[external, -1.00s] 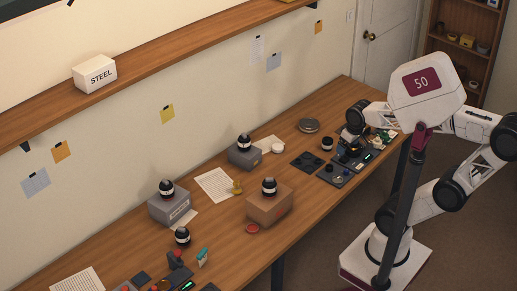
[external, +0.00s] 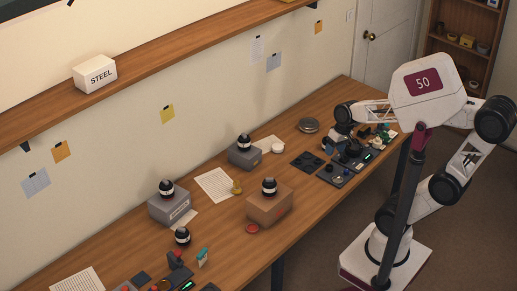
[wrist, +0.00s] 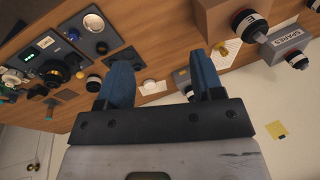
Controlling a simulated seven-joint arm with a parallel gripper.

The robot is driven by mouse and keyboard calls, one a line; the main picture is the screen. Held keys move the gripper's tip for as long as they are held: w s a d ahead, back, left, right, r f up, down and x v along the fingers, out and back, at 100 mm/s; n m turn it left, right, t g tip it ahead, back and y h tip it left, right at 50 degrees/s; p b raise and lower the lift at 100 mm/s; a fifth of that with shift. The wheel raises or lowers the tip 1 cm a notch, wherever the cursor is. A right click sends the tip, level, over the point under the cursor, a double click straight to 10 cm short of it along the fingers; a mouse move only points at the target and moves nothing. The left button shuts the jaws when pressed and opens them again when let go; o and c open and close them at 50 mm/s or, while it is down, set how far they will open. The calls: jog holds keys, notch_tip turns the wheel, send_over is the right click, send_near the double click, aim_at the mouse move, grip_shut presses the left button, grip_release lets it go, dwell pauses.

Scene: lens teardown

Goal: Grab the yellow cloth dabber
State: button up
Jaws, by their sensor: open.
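A small yellow knobbed object (external: 237,187), which looks like the dabber, stands on the table between the brown box and a white sheet. It also shows in the wrist view (wrist: 222,49), beyond my fingers and to the right. It is too small to make out any cloth. My gripper (external: 334,142) is over the far right part of the table, beside the dark trays and well apart from the yellow object. In the wrist view my gripper (wrist: 160,65) has its two blue fingers spread, with nothing between them.
A brown box (external: 267,208) with a black-and-white lens on top stands beside the yellow object. Grey boxes (external: 169,208) and (external: 243,155) also carry lenses. Dark trays with electronics (external: 335,175) lie near my gripper. A wooden shelf (external: 150,75) runs along the wall.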

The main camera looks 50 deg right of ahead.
jog(key=w+a+f+m+y, duration=0.4)
jog(key=w+a+f+m, duration=0.15)
jog(key=w, duration=0.35)
jog(key=w+a+f+m+y, duration=0.45)
jog(key=w+a, duration=0.25)
jog(key=w, duration=0.2)
jog(key=m+t+y, duration=0.1)
jog(key=m+t, duration=0.4)
jog(key=m, duration=0.7)
send_near(236, 187)
jog(key=shift+w+a+f, duration=0.2)
jog(key=shift+w, duration=0.3)
jog(key=shift+w+a+f, duration=0.15)
jog(key=shift+w, duration=0.35)
jog(key=shift+x, duration=1.3)
jog(key=shift+a, duration=0.1)
